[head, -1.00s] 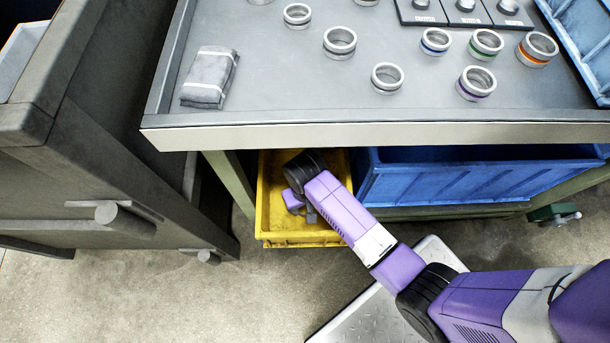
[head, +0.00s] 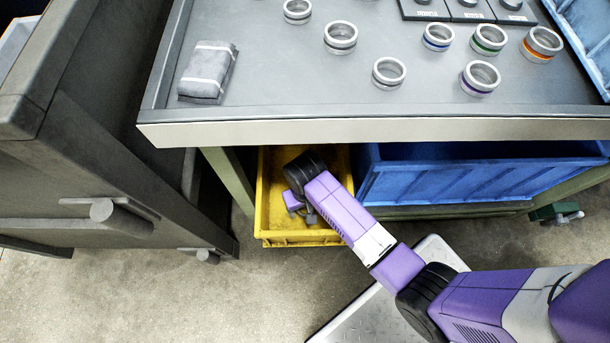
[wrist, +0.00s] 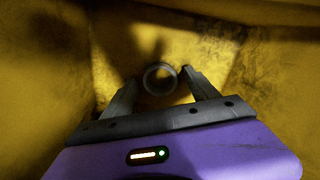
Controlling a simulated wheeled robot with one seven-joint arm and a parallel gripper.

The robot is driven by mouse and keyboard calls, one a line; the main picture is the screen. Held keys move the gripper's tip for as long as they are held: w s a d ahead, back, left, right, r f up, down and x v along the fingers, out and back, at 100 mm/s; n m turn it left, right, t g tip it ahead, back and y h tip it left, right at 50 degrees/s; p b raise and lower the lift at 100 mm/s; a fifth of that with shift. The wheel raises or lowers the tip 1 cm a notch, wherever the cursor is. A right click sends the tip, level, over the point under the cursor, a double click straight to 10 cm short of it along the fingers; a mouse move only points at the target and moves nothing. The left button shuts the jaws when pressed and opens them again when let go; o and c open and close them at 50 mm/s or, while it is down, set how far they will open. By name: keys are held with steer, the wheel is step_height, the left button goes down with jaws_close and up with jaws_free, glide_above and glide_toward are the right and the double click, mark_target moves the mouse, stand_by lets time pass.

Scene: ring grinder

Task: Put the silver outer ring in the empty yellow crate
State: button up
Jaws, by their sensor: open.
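The yellow crate (head: 300,239) stands low under the bench front, and my arm reaches down into it. In the wrist view, a silver ring (wrist: 147,82) is inside the crate, against its yellow floor. My gripper (wrist: 161,77) is open, with one finger on each side of the ring. I see no clear grip on it; whether a finger touches it cannot be told. In the head view, my gripper (head: 303,208) is partly hidden by my wrist, and the ring cannot be made out there.
A blue crate (head: 450,180) stands right of the yellow one. Above them is a grey bench top (head: 285,95) with several silver rings, some with coloured bands, and a folded grey cloth (head: 208,71). A dark cabinet (head: 110,180) stands at left. The yellow walls surround my gripper closely.

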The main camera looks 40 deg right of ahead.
step_height(320, 180, up, 12)
steer(key=p, duration=0.6)
stand_by(0.4)
